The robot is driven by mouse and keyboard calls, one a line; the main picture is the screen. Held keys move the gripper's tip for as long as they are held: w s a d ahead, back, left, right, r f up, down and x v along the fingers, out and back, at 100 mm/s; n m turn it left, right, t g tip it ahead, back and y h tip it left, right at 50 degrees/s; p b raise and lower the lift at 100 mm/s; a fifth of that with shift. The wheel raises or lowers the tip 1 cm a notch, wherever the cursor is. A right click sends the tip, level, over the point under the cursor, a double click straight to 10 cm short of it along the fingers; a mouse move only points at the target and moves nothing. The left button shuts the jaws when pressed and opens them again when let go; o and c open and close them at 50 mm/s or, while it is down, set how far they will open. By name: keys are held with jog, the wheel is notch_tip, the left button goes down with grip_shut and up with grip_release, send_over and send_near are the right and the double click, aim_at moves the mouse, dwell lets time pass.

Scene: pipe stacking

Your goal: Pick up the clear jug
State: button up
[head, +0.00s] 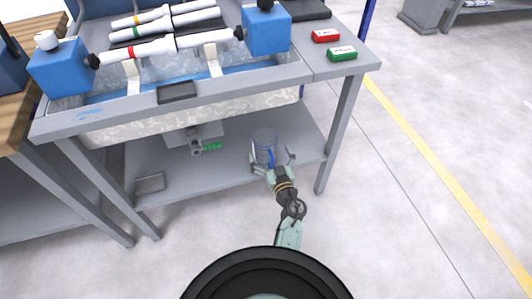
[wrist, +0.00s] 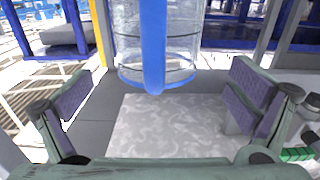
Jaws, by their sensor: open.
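The clear jug (head: 264,138) stands on the lower shelf of the grey workbench in the head view. It is see-through, with a blue strip down its near side and a blue band near its base. In the wrist view the jug (wrist: 180,45) is at the top centre, its upper part out of frame. My gripper (head: 271,158) is open at the jug's near side. In the wrist view its two purple-padded fingers (wrist: 158,105) are spread wide, left and right of the jug, with nothing gripped. I cannot tell whether a finger touches the jug.
The lower shelf (head: 228,176) also holds a small grey tray (head: 149,183) at left and a green item (head: 212,146) beside a grey box. The bench leg (head: 338,135) is right of my gripper. The basin (head: 190,122) hangs above the shelf.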

jog(key=shift+b+x, duration=0.3)
jog(key=shift+x, duration=1.7)
jog(key=shift+d, duration=0.15)
jog(key=shift+c, duration=0.5)
jog(key=c, duration=1.6)
jog(key=shift+o, duration=0.2)
